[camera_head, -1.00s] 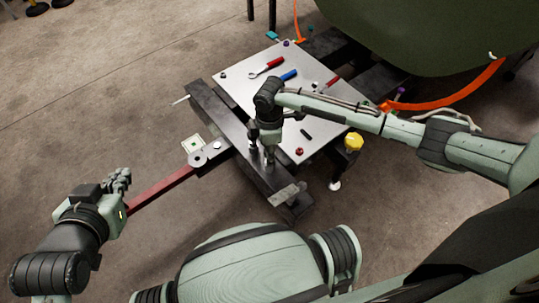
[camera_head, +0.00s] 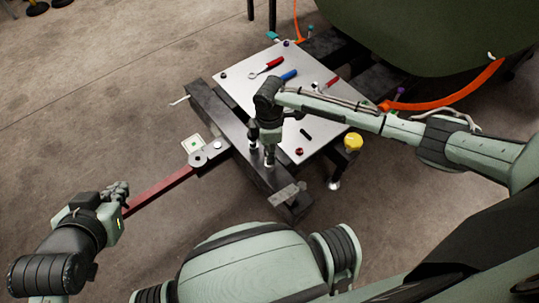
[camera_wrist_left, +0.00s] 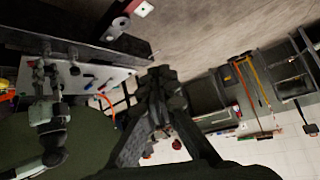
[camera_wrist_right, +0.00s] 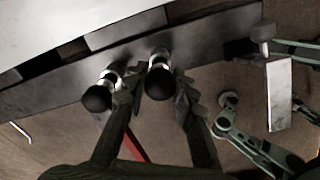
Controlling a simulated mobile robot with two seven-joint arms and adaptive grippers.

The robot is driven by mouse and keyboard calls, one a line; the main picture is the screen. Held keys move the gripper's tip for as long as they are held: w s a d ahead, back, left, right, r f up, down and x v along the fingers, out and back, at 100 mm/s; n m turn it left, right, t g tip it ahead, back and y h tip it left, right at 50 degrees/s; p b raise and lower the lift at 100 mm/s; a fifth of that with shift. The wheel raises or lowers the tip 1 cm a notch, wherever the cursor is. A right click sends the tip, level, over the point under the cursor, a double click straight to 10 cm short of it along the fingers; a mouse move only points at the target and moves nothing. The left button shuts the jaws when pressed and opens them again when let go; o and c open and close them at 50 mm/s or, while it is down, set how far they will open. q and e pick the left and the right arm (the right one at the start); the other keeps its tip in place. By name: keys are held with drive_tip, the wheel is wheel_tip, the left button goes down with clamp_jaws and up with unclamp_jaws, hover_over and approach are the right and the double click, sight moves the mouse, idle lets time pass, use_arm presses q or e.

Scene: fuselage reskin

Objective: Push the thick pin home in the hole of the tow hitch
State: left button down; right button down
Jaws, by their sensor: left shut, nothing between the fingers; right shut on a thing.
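Two black-knobbed pins with bright metal shanks stand side by side at the dark beam of the cart. My right gripper (camera_wrist_right: 155,95) is shut around the right-hand pin (camera_wrist_right: 158,84) in the right wrist view. The other pin (camera_wrist_right: 97,98) stands just left of the fingers. I cannot tell which is thicker. Their lower ends and the hole are hidden, so depth is unclear.
The dark beam (camera_head: 225,118) edges a grey table (camera_head: 245,88) with a red-handled tool (camera_head: 267,66) and a blue-handled tool (camera_head: 288,75). The green fuselage (camera_head: 440,35) is beyond. Floor at left is clear.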

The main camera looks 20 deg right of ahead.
use_arm(q)
drive_tip(key=shift+s+a+f, duration=0.2)
drive_tip(key=shift+a, duration=0.1)
use_arm(e)
drive_tip(key=shift+r, duration=0.1)
use_arm(q)
drive_tip(key=shift+s+a+f+g, duration=0.15)
drive_tip(key=shift+s+a+g, duration=0.1)
drive_tip(key=shift+a+g, duration=0.1)
drive_tip(key=shift+y, duration=0.3)
use_arm(e)
drive_tip(key=shift+r, duration=0.1)
use_arm(q)
drive_tip(key=shift+s+a+f, duration=0.2)
drive_tip(key=shift+s, duration=0.05)
use_arm(e)
drive_tip(key=shift+r+p, duration=0.15)
drive_tip(key=shift+p, duration=0.2)
use_arm(q)
drive_tip(key=shift+s+a+f+g, duration=0.45)
drive_tip(key=shift+s+a+g, duration=0.1)
drive_tip(key=shift+s, duration=0.1)
